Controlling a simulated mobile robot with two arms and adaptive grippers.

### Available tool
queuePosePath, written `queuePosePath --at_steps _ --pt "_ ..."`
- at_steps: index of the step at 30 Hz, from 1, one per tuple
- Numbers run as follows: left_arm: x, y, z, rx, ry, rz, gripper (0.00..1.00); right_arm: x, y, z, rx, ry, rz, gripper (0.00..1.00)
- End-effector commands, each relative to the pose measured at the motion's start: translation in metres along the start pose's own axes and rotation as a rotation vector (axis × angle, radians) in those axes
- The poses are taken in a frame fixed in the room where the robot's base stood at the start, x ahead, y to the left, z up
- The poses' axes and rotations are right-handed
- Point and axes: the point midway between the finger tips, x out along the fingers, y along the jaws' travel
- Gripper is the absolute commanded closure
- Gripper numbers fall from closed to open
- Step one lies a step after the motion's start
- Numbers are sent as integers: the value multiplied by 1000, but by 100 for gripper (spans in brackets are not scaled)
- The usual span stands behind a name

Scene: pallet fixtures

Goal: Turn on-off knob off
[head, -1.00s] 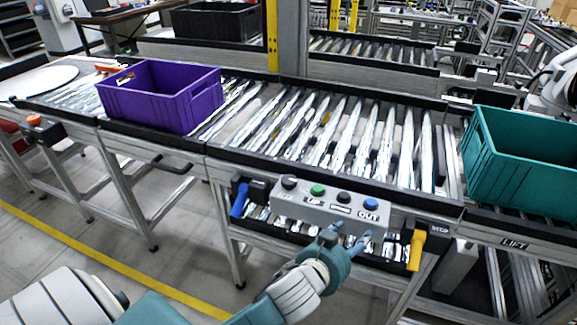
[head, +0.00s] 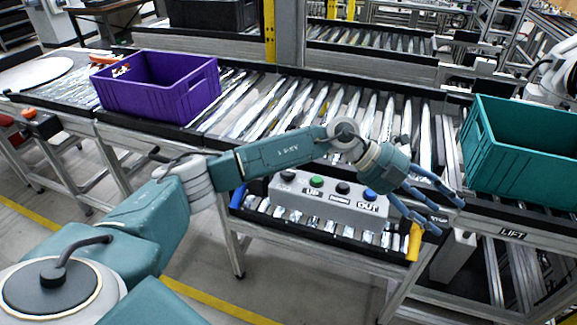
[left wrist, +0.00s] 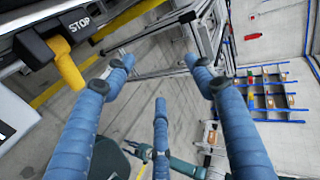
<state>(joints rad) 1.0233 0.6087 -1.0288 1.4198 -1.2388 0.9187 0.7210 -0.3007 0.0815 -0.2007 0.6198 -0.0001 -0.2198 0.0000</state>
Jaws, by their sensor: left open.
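A grey control box (head: 325,205) on the conveyor's front bears black, green, black and blue round controls, with UP and OUT labels. A blue handle (head: 238,197) is at its left. A yellow handle (head: 414,244) hangs at its right beside a STOP label; it also shows at upper left in the left wrist view (left wrist: 65,62). Which part is the on-off knob I cannot tell. My left gripper (head: 438,217) is open and empty, its blue fingers reaching past the box's right end near the yellow handle. In the left wrist view the fingers (left wrist: 157,78) are spread, apart from the handle. My right gripper is out of view.
A purple crate (head: 160,95) stands on the rollers at left, a teal crate (head: 520,150) at right above the LIFT label. The roller conveyor (head: 300,110) between them is empty. A grey post with yellow strips (head: 293,35) rises behind. The floor in front is clear.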

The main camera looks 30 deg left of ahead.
Motion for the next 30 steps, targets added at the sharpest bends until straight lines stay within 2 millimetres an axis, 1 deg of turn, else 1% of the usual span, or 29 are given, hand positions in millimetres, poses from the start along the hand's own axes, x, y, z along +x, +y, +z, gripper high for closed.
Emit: queuePosePath --at_steps 1,2,3,5,6,8,9,12,13,15,18,20,23,30 --pt "-33 24 26 16 -30 160 45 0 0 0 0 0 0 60" --pt "-54 41 38 10 -44 256 45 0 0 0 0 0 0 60" --pt "-86 62 54 -7 -69 382 45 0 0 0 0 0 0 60" --pt "-141 87 74 -52 -117 558 45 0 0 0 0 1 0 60" --pt "-177 100 82 -92 -149 659 45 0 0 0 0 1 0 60" --pt "-228 114 91 -154 -196 782 45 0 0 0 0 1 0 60" --pt "-257 120 93 -194 -224 848 45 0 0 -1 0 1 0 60" --pt "-312 128 93 -283 -278 963 45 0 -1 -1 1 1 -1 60" --pt "-324 129 92 -302 -288 985 45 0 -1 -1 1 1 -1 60" --pt "-341 132 90 -333 -305 1021 45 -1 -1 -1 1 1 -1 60" --pt "-348 137 88 -353 -312 1040 45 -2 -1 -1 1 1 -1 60" --pt "-346 142 88 -354 -310 1042 45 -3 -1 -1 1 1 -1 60" --pt "-338 155 89 -353 -308 1042 45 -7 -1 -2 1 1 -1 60" --pt "-316 195 93 -351 -307 1040 45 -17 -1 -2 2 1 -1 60"
